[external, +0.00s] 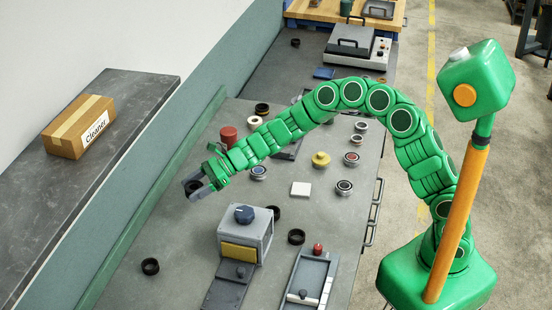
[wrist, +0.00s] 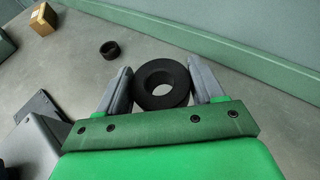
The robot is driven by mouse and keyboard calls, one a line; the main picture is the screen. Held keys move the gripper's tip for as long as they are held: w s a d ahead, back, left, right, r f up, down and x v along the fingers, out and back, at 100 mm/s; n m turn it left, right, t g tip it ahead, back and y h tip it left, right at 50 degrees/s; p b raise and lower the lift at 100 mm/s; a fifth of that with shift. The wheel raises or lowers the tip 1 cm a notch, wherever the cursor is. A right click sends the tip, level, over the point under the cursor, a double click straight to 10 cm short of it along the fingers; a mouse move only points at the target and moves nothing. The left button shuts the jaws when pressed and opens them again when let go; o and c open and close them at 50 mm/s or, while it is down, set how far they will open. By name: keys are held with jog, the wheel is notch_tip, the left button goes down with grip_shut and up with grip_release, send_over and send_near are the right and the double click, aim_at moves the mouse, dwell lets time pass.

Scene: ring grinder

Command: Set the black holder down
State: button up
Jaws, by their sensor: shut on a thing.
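The black holder shows as a thick black ring in the wrist view (wrist: 162,102). It sits between the two grey fingers of my gripper (wrist: 163,88), which press on its left and right sides. In the external view my gripper (external: 196,187) is over the left part of the grey table (external: 190,235), with the dark ring small between its fingers. The table surface shows around the ring in the wrist view. I cannot tell whether the ring touches the table.
Another black ring (external: 150,266) lies on the table toward the front left. A green rail (external: 150,205) runs along the table's left edge.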

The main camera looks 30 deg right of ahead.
jog(key=w+d+r+g, duration=0.1)
jog(key=d+r, duration=0.1)
jog(key=d, duration=1.6)
jog(key=shift+n, duration=0.4)
jog(key=w+a+f, duration=0.2)
jog(key=w, duration=0.1)
jog(key=w+a+f, duration=0.2)
jog(key=w+f, duration=0.1)
jog(key=w+a+f, duration=0.2)
jog(key=w+a, duration=0.1)
jog(key=w, duration=0.1)
jog(key=shift+f, duration=0.2)
jog(key=shift+w+a+f, duration=0.3)
jog(key=shift+w+f, duration=0.05)
jog(key=shift+f, duration=0.15)
jog(key=shift+w+a+f, duration=0.25)
jog(key=shift+w+f, duration=0.1)
jog(key=shift+f, duration=1.7)
jog(key=shift+f, duration=0.1)
jog(key=o, duration=1.1)
